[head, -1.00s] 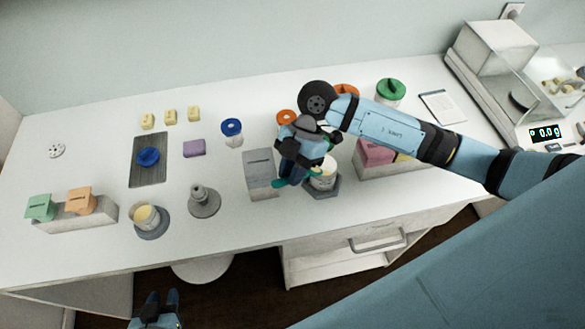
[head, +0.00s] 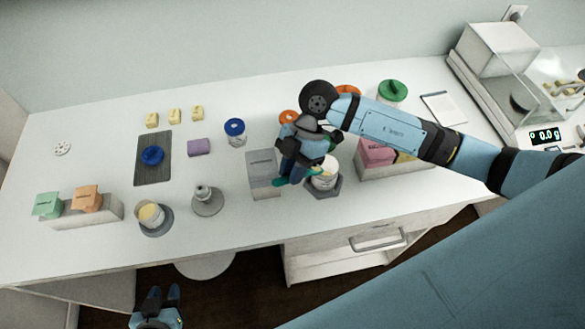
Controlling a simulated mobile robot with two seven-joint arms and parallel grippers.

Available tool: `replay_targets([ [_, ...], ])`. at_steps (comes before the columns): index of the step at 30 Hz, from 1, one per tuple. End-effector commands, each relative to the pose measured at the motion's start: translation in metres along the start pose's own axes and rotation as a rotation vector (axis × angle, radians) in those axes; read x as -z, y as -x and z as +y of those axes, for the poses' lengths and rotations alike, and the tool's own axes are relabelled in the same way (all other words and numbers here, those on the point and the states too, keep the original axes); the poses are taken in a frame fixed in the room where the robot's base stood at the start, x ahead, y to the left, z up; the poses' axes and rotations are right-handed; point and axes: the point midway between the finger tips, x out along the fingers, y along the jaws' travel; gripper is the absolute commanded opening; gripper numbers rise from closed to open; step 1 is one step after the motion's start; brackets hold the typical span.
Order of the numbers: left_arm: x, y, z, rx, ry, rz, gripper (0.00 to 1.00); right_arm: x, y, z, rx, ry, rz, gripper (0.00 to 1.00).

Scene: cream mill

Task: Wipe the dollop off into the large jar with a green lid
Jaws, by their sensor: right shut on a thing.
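The large jar with a green lid (head: 392,92) stands at the back right of the counter, with its lid on top. My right gripper (head: 291,178) is over the front middle of the counter, shut on a teal tool (head: 280,183) that is mostly hidden by the fingers. It is just left of an open cream-filled jar (head: 324,181) on a grey hexagonal base. I cannot make out a dollop on the tool. My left gripper (head: 162,292) is open and empty, low in front of the counter.
Jars with orange lids (head: 289,117) and a blue lid (head: 235,129) stand mid-counter. A grey block (head: 263,174) is left of my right gripper. A cup (head: 151,215) and a grey stand (head: 208,200) are front left.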

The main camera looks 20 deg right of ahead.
Motion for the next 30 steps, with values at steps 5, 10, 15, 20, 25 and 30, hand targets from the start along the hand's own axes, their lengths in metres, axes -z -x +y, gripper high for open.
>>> replay_targets([
  [5, 0.012, 0.007, 0.000, 0.000, 0.000, 0.001, 0.35, 0.008, 0.013, -0.002, -0.001, 0.000, -0.001, 0.00],
  [10, 0.016, 0.011, 0.000, 0.000, 0.000, 0.001, 0.35, 0.015, 0.023, -0.003, -0.001, 0.001, -0.001, 0.00],
  [15, 0.016, 0.010, 0.000, 0.000, 0.000, 0.001, 0.35, 0.020, 0.031, -0.004, -0.001, 0.001, -0.002, 0.00],
  [20, 0.015, 0.010, 0.000, 0.000, 0.000, 0.000, 0.35, 0.025, 0.039, -0.006, -0.001, 0.001, -0.001, 0.00],
  [25, 0.015, 0.010, 0.000, 0.000, 0.000, 0.000, 0.35, 0.027, 0.041, -0.006, 0.000, 0.000, 0.000, 0.00],
  [30, 0.015, 0.010, 0.000, 0.000, 0.000, 0.000, 0.35, 0.027, 0.041, -0.006, 0.000, 0.000, 0.000, 0.00],
])
